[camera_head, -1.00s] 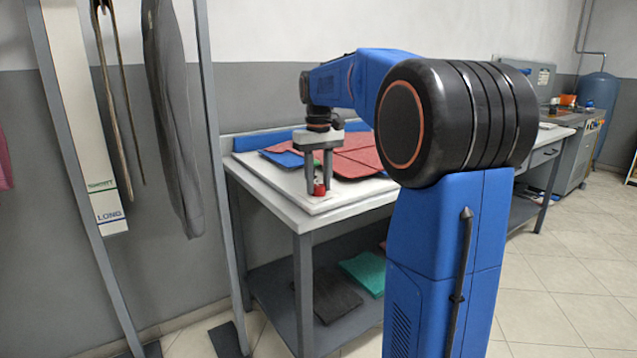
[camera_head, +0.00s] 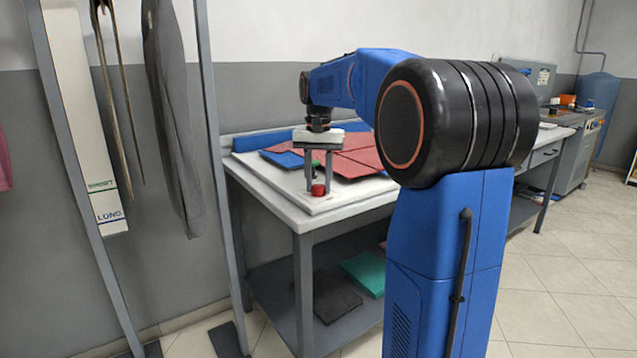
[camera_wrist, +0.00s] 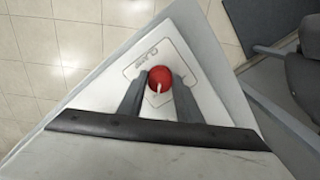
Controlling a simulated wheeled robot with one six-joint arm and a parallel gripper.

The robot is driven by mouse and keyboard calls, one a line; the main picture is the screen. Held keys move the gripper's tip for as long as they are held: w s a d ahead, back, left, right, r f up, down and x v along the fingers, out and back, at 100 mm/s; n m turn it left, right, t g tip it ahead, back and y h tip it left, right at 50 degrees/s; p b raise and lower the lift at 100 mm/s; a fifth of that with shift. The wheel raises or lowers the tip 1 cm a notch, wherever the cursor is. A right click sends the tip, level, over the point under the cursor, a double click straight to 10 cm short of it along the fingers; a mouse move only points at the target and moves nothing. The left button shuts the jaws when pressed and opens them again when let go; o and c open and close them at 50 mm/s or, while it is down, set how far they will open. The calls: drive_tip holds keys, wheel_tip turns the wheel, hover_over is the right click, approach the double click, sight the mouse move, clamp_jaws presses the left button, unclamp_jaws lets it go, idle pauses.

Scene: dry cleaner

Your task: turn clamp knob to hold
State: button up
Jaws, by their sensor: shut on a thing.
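The red clamp knob (camera_wrist: 160,76) sits on a pale plate (camera_wrist: 196,62) near the corner of the white worktop. A white pointer mark on the knob points toward the lower edge of the wrist view. Printed outlines and small lettering surround the knob, too blurred to read. My gripper (camera_wrist: 158,82) is shut on the knob, with one dark finger on each side. In the head view the knob (camera_head: 319,190) shows low between the fingers of my gripper (camera_head: 319,188), which points straight down.
Red and blue cloth pieces (camera_head: 365,155) lie on the table behind the knob. Folded green cloth (camera_head: 366,271) and dark cloth (camera_head: 336,296) lie on the lower shelf. A metal rail post (camera_head: 222,175) with hanging garments stands left of the table.

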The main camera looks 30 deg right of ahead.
sight(318, 186)
idle(0.4)
drive_tip(key=o, duration=1)
drive_tip(key=shift+o, duration=0.2)
drive_tip(key=shift+r, duration=0.15)
wheel_tip(318, 186, up, 17)
drive_tip(key=s+a+f+n+t, duration=0.1)
drive_tip(key=s+a+f+n, duration=0.1)
drive_tip(key=s+a+f, duration=0.5)
drive_tip(key=s+a+f+n+t, duration=0.2)
drive_tip(key=s+a+f+n, duration=0.15)
drive_tip(key=s+f, duration=0.4)
drive_tip(key=s+a+f+n+t, duration=0.1)
drive_tip(key=s+a+f, duration=0.2)
drive_tip(key=s+f, duration=0.5)
drive_tip(key=s+a+f+n, duration=0.2)
drive_tip(key=s+f, duration=0.6)
drive_tip(key=f, duration=0.3)
drive_tip(key=shift+a+t, duration=0.4)
